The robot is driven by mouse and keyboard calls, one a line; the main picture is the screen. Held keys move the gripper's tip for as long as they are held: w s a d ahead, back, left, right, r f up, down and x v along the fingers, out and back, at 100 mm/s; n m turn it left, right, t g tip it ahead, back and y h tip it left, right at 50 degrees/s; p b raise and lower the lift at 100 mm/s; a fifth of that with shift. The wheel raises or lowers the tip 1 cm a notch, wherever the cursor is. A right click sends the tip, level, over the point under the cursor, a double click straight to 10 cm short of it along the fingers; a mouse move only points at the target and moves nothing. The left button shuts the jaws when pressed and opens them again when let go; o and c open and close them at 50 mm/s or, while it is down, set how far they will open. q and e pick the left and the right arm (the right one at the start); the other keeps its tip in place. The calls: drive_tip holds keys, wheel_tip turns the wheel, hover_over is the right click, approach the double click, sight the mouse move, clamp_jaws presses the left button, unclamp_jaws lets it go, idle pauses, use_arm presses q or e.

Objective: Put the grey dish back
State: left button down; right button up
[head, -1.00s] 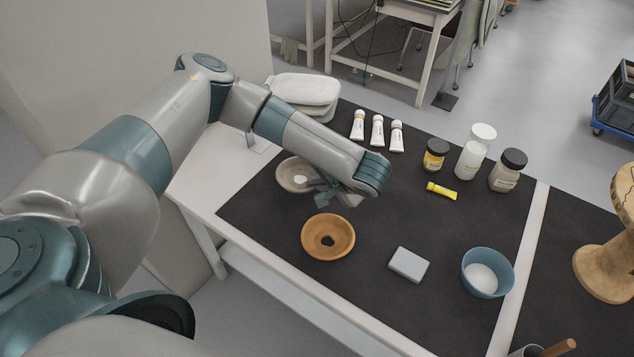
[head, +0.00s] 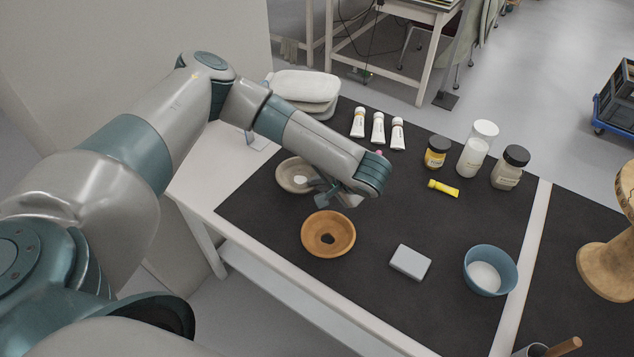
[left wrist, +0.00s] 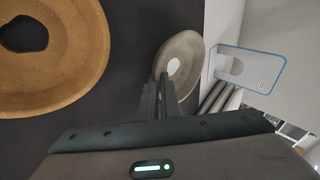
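The grey dish (head: 285,181) is a shallow round bowl with a white round patch in its middle. It sits on the dark mat (head: 370,228) near the mat's left edge. It also shows in the left wrist view (left wrist: 188,48). My left gripper (head: 322,196) is at the dish's near right rim. In the left wrist view its fingers (left wrist: 157,85) are close together, one inside the rim and one outside, shut on the rim. The fingertips partly cover the dish. My right gripper is not in view.
An orange-brown dish (head: 343,226) with a central hole lies just in front of the gripper. A grey block (head: 410,262), a blue bowl (head: 499,262), several jars and tubes stand further right. White stacked containers (head: 303,87) stand behind. The mat's middle is mostly free.

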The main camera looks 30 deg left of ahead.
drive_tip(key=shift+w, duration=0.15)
use_arm(q)
drive_tip(key=shift+f, duration=0.35)
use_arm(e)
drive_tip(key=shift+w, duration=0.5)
use_arm(q)
drive_tip(key=shift+f, duration=0.15)
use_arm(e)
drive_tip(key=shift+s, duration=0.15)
